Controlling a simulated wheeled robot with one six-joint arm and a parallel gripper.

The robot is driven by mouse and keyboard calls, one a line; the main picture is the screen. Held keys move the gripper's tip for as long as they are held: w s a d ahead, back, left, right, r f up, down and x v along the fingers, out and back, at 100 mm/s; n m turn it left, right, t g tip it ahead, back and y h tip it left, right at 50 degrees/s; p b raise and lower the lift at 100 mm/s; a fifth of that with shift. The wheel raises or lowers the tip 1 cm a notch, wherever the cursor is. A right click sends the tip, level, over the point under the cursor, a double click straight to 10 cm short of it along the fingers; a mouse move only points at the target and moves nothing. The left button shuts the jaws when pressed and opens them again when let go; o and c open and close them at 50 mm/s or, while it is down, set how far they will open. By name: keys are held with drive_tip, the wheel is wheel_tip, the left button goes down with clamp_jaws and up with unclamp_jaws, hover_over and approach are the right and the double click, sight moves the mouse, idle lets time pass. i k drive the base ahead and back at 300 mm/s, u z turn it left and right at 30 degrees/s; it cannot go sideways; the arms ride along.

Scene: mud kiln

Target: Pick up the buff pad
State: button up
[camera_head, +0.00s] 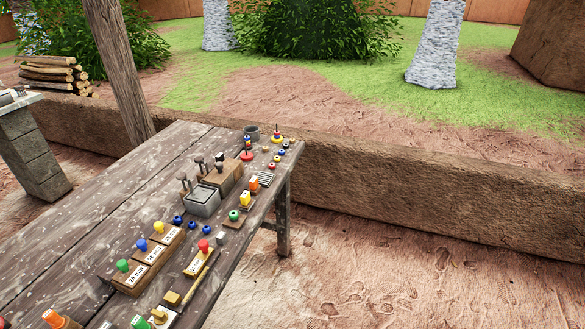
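I cannot tell for sure which thing is the buff pad. A small tan block (172,298) lies near the front edge of the wooden table (70,218), left of a thin yellowish stick (194,289). It is the nearest match in colour. A grey ridged piece (265,178) lies at the table's right edge. My gripper is not in view.
Labelled wooden blocks with green, blue and yellow knobs (123,266) stand on the table. A grey metal box (203,201), a brown wooden box (222,178) and a grey cup (252,133) stand farther back. A low mud wall (430,190) runs behind. Bare ground lies right.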

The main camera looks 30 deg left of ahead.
sight(255, 188)
drive_tip(key=u, duration=0.25)
drive_tip(key=i, duration=1.15)
drive_tip(key=u, duration=0.9)
drive_tip(key=i, duration=0.5)
drive_tip(key=u, duration=0.35)
